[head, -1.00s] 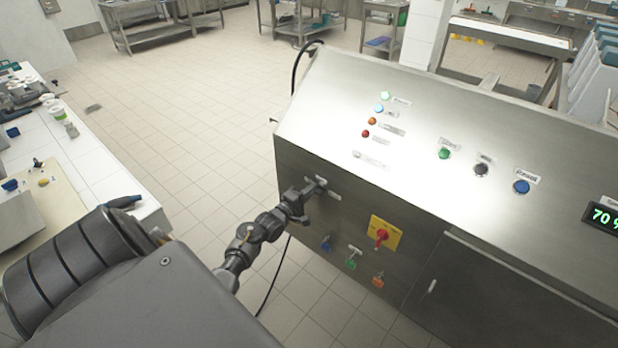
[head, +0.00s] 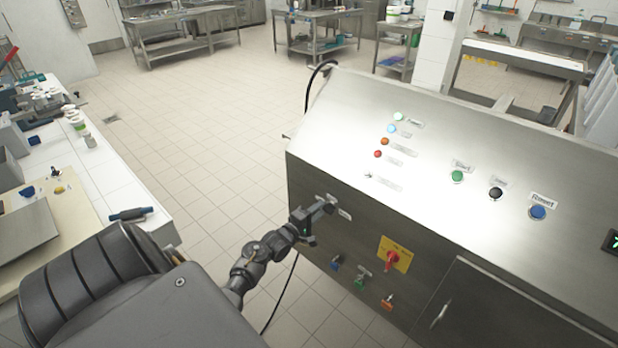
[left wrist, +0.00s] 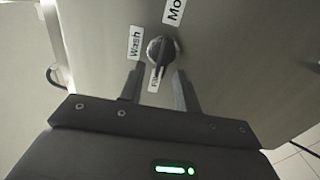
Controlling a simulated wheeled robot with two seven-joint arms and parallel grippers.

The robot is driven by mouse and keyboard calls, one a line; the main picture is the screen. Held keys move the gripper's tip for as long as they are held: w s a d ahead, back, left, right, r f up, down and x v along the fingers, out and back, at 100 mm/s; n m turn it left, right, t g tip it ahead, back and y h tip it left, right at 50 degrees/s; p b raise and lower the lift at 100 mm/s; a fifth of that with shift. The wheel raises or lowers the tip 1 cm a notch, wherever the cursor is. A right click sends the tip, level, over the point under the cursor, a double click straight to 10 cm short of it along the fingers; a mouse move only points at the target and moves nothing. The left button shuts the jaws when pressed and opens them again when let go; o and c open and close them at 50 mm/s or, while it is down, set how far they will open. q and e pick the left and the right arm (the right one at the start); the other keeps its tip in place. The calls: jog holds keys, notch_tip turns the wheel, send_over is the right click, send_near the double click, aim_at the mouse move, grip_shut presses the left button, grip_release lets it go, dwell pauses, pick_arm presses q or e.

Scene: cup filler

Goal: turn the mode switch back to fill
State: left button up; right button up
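The mode switch (left wrist: 161,49), a dark round knob with a raised grip bar, shows in the left wrist view between the labels Wash (left wrist: 135,43) and Fill (left wrist: 154,79). Its bar runs roughly up and down in that picture, its lower end by the Fill label; I cannot tell which end is the pointer. My left gripper (left wrist: 160,76) is open, one finger to each side below the knob, with gaps beside it. In the head view my left gripper (head: 322,212) is at the machine's front panel and hides the switch. My right gripper is not in view.
The steel machine (head: 440,140) has lamps and buttons on its sloped top. A red rotary switch on a yellow plate (head: 396,254) and several small coloured valves sit right of and below my gripper. A black cable hangs beside it. A white counter (head: 110,185) stands left; open floor lies between.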

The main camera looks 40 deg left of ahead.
pick_arm(q)
jog(key=s+b, duration=0.1)
jog(key=s, duration=0.9)
jog(key=shift+w, duration=0.1)
jog(key=s+d+f+m+g+b, duration=0.1)
jog(key=s+d+f+m+g, duration=0.3)
jog(key=f, duration=0.7)
jog(key=s+d+f+m+g, duration=0.15)
jog(key=s+f+m, duration=0.3)
jog(key=f, duration=0.55)
jog(key=s+d+f+m+g+b, duration=0.15)
jog(key=s+f+m+g, duration=0.3)
jog(key=f, duration=0.65)
jog(key=s+d+f+m+g, duration=0.2)
jog(key=s+d+f, duration=0.2)
jog(key=s, duration=0.5)
jog(key=s+d+f+m+g+b, duration=0.1)
jog(key=s+d+f+m+g, duration=0.1)
jog(key=s+f, duration=0.4)
jog(key=s+d+f+m+g, duration=0.3)
jog(key=s+d+f, duration=0.2)
jog(key=s, duration=0.9)
jog(key=shift+d+f+m+b, duration=0.35)
jog(key=shift+d+m+b, duration=0.05)
jog(key=shift+d, duration=0.5)
